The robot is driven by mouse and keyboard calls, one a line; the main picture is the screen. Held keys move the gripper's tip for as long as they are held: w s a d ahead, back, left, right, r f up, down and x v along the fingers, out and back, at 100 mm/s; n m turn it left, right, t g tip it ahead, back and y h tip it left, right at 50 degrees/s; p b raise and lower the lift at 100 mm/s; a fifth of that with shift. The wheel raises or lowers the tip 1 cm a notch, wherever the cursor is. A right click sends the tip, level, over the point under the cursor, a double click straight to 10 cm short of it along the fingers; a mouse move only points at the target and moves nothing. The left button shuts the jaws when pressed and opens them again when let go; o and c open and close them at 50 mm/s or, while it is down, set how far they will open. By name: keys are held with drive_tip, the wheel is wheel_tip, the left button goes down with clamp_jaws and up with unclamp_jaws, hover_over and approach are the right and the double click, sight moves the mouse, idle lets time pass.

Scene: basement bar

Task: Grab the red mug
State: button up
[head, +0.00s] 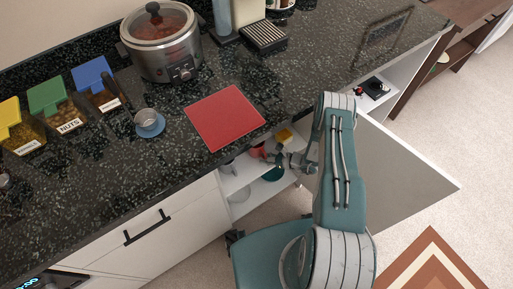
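A small red object, which looks like the red mug (257,151), is in the open cabinet under the counter, on the upper shelf. The counter edge hides part of it. My arm reaches down from the front into the cabinet opening. My gripper (279,160) is at the shelf, just right of the red object and very close to it. I cannot tell whether they touch. The fingers are small and partly hidden, so their opening cannot be made out.
A yellow item (284,135) and a teal item (273,174) are close to my gripper. The open white cabinet door (408,170) stands to the right of my arm. The dark counter (185,170) overhangs the shelves and carries a red mat (225,117) and a slow cooker (163,50).

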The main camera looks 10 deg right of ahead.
clamp_jaws()
drive_tip(key=shift+r, duration=5.05)
